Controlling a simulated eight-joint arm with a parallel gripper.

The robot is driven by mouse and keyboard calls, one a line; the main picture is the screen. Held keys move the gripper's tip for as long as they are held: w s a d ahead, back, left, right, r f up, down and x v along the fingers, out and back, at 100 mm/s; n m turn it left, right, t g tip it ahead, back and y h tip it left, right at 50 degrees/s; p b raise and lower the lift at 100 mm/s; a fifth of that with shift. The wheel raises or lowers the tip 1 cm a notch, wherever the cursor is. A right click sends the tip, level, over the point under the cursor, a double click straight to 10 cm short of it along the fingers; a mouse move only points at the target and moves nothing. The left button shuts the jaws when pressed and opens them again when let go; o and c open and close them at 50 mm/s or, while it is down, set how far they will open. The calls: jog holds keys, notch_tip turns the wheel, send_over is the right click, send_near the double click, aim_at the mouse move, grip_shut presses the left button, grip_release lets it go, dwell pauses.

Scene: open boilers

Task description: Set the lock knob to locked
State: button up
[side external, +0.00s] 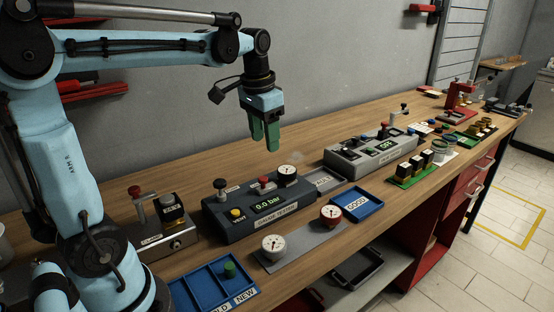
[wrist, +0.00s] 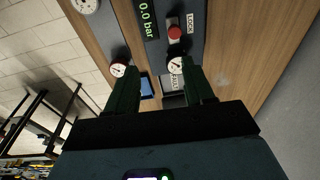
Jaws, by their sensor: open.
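The lock knob (side external: 265,181) is a red-topped knob on the dark gauge testing box (side external: 228,226). In the wrist view the knob (wrist: 174,32) sits at the top on a light mount, beside a LOCK label (wrist: 190,22). Which setting it is in cannot be read. The box's display (side external: 269,203) reads 0.0 bar. A white-faced gauge (side external: 288,172) stands on the box near the knob.
A yellow vent button (side external: 237,213) and a black knob (side external: 221,185) are on the same box. Two loose gauges (side external: 273,247) (side external: 331,214) lie on a grey plate in front. A blue tray (side external: 357,204) and a grey control box (side external: 370,149) stand to the right. The wall is behind.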

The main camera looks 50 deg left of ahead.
aim_at(263, 178)
jog(key=shift+g, duration=0.7)
jog(key=a+f, duration=0.1)
jog(key=f, duration=0.3)
jog(key=w+a+f, duration=0.1)
jog(key=f, duration=0.3)
jog(key=a+f, duration=0.1)
jog(key=f, duration=0.3)
jog(key=shift+w+a, duration=0.15)
jog(key=shift+w, duration=0.05)
jog(key=shift+c, duration=0.4)
grip_shut()
